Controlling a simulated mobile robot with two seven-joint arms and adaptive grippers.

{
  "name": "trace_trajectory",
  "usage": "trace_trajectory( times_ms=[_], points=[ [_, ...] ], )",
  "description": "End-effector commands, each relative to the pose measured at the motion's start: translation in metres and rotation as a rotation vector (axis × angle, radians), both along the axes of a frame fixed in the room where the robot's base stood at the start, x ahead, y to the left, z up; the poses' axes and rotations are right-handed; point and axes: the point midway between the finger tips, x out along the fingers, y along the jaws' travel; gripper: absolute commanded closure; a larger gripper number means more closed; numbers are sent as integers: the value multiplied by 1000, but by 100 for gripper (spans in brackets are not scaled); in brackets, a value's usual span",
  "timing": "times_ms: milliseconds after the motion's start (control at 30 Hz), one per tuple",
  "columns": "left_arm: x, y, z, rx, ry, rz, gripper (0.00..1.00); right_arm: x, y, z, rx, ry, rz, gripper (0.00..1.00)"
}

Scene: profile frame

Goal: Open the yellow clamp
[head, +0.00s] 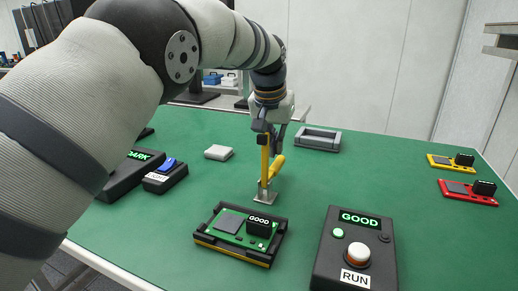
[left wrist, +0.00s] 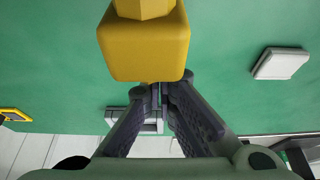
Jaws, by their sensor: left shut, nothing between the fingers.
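The yellow clamp (head: 265,160) stands on a small grey metal foot (head: 264,197) near the middle of the green table. It has an upright yellow bar and a shorter yellow piece leaning up to the right beside it. My left gripper (head: 268,131) is at the upper part of the clamp, partly overlapped by the bar. In the left wrist view, the fingertips (left wrist: 157,88) are together with nothing between them. The yellow clamp (left wrist: 144,50) shows large just beyond them; whether they touch it I cannot tell. My right gripper is not in view.
A black fixture (head: 205,240) with a green board stands in front of the clamp. A RUN button box (head: 340,255) is at front right. A pale block (head: 218,152) and grey tray (head: 317,138) lie behind. Yellow (head: 440,163) and red (head: 462,197) boards lie far right.

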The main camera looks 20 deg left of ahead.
Motion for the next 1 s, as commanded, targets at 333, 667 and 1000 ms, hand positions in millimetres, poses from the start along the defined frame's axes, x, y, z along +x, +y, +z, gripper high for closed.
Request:
trace_trajectory(
  times_ms=[333,667,1000],
  points=[
    [0,0,-1,0,2,0,100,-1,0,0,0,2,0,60],
    [-17,1,49,0,-3,0,100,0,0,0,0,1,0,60],
    [-39,1,106,0,1,0,100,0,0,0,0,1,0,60]
  ],
)
